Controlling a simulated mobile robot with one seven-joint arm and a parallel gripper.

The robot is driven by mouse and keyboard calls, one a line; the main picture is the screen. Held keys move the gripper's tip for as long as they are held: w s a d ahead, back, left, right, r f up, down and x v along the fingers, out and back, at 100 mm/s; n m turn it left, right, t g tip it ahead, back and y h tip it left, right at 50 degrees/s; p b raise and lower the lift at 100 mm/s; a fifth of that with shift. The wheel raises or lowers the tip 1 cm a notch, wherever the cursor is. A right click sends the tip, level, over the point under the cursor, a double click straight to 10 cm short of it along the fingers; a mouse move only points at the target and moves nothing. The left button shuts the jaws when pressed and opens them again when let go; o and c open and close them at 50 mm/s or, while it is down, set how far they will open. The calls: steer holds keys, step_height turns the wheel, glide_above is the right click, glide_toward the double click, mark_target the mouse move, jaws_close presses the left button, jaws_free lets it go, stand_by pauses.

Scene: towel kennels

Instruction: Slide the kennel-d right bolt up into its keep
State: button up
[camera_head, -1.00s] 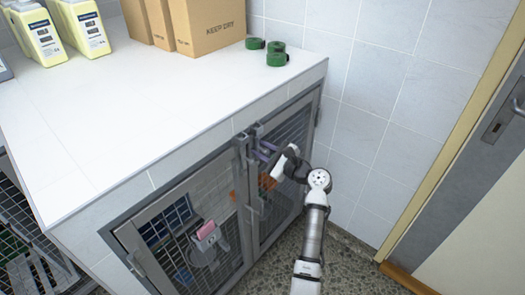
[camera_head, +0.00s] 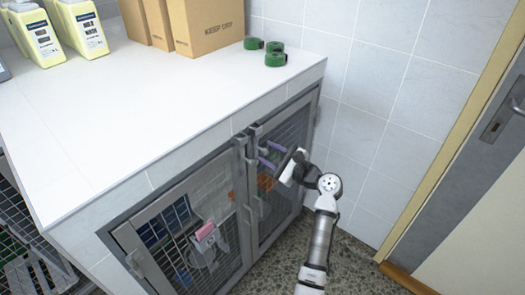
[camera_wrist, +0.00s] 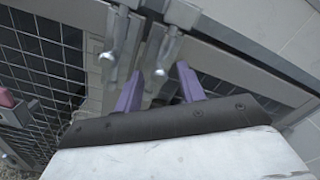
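Two grey bolts sit side by side where the two mesh kennel doors meet under the worktop. The right bolt (camera_wrist: 172,45) runs up to a grey block, its bright round knob at the lower end. The left bolt (camera_wrist: 117,40) shows beside it. My gripper (camera_head: 263,153) is in front of the right door near its bolt. In the wrist view my gripper (camera_wrist: 159,70) has its purple fingers apart, with nothing held. The right bolt's knob appears between them; I cannot tell the depth gap. No kennel lettering is readable.
The white worktop (camera_head: 130,110) overhangs just above the doors. Green rolls (camera_head: 275,58), cartons (camera_head: 207,25) and yellow bottles (camera_head: 80,27) stand on it. A pink item (camera_head: 205,231) shows at the left door. A tiled wall (camera_head: 390,100) rises at the right, with open floor below.

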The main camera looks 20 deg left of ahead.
steer(key=b+v, duration=0.1)
steer(key=v, duration=0.9)
steer(key=shift+d+b, duration=0.25)
steer(key=shift+b, duration=0.1)
